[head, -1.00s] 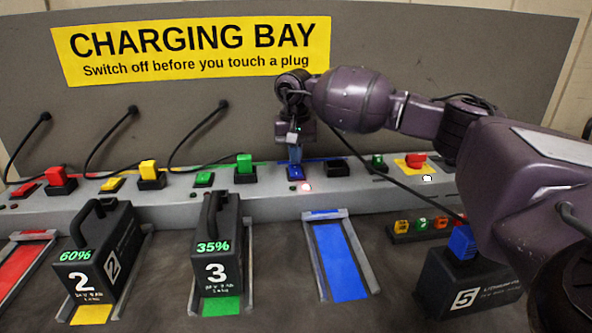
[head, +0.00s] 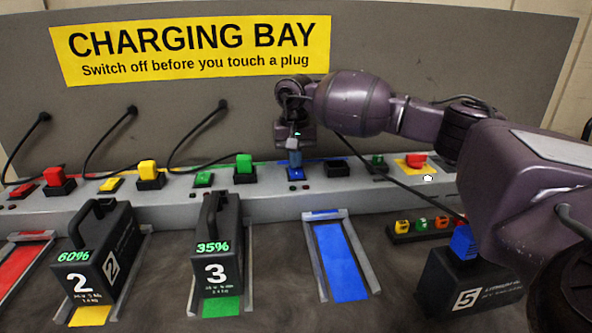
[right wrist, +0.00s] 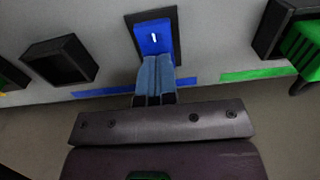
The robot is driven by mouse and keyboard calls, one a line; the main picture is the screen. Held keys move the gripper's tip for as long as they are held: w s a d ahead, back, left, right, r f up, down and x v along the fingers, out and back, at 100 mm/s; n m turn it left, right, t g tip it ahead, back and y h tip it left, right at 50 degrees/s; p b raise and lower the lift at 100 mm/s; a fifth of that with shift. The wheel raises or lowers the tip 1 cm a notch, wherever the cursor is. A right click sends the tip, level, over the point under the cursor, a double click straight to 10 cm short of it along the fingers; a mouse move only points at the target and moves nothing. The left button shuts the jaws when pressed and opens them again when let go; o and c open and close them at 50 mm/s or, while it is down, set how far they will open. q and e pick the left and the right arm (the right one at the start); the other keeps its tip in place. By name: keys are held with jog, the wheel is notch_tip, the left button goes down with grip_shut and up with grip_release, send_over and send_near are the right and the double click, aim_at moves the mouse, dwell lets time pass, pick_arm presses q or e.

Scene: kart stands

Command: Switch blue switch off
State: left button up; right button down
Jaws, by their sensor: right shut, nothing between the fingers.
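The blue switch (head: 295,175) sits on the grey ledge behind the blue lane. It also shows in the right wrist view (right wrist: 153,38), with a small white mark on its blue rocker. My right gripper (head: 295,160) is shut and empty, pointing down at the switch. In the right wrist view its fingertips (right wrist: 153,62) are at the near edge of the rocker and hide part of it; they look to be touching it. The small indicator light (head: 305,188) beside the switch is dark. My left gripper is out of view.
An empty black socket (head: 336,168) is just right of the switch. Batteries 2 (head: 100,250) and 3 (head: 217,255) stand in their lanes. The blue lane (head: 340,262) is empty. Battery 5 (head: 465,285), with a blue plug (head: 462,242) on it, stands at right.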

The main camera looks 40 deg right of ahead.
jog(key=shift+r, duration=0.1)
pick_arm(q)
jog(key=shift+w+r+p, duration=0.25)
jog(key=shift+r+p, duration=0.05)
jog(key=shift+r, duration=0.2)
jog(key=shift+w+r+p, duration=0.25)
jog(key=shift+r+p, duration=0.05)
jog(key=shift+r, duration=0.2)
pick_arm(e)
jog(key=shift+r, duration=3.4)
jog(key=shift+r, duration=0.1)
